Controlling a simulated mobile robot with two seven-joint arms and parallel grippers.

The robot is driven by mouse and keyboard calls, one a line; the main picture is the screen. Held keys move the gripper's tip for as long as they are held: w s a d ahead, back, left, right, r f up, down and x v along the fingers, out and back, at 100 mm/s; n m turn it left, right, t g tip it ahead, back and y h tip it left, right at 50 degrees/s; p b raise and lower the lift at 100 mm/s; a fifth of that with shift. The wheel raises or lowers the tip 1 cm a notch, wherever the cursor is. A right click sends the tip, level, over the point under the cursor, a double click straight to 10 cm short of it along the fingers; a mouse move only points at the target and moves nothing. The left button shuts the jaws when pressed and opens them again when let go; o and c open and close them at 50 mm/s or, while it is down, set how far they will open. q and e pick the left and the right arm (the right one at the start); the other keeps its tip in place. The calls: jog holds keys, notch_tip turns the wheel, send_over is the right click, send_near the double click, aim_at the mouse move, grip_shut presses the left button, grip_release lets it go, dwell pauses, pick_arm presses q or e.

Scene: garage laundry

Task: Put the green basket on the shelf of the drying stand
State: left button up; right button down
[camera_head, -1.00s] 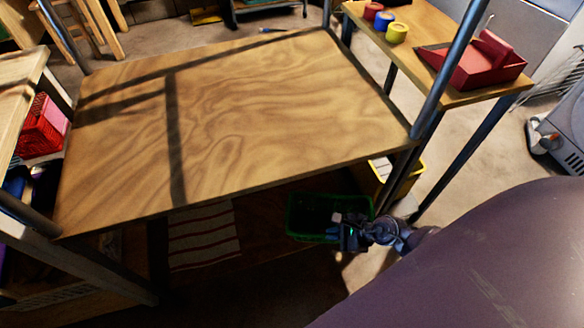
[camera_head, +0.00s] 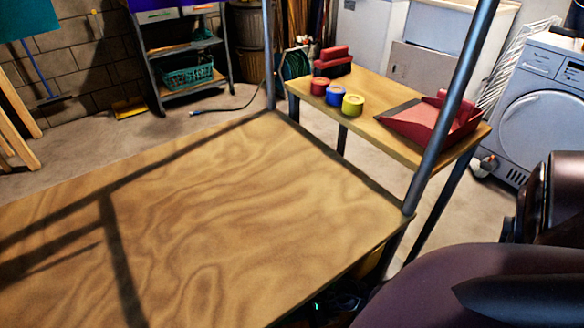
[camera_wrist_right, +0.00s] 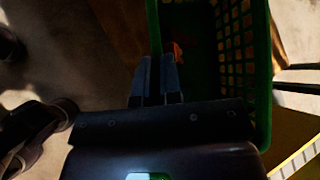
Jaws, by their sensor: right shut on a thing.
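In the right wrist view, the green basket (camera_wrist_right: 262,70) has slotted walls and a small orange thing inside. My right gripper (camera_wrist_right: 157,62) is shut on the rim of its left wall. In the head view, only a dark bit of my right gripper (camera_head: 322,303) shows below the table's front edge, and the basket is hidden there. A white wire rack (camera_head: 515,62) stands at the right, beside a washing machine; I cannot tell whether it is the drying stand. My left gripper is not in view.
A wooden table (camera_head: 220,210) with metal posts fills the foreground. A side table (camera_head: 385,140) holds tape rolls, a red dustpan and a red box. A dark shelf unit (camera_head: 150,65) with a teal basket (camera_head: 188,78) stands at the back. Floor between them is largely clear.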

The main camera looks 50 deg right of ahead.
pick_arm(q)
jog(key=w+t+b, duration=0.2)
jog(key=b, duration=0.4)
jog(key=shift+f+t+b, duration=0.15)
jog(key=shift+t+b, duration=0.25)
pick_arm(e)
notch_tip(320, 180, down, 14)
jog(key=shift+f, duration=0.15)
jog(key=c, duration=1.3)
grip_release()
pick_arm(q)
jog(key=p, duration=0.1)
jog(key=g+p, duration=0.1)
jog(key=p, duration=0.1)
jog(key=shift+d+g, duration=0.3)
pick_arm(e)
jog(key=v, duration=1.2)
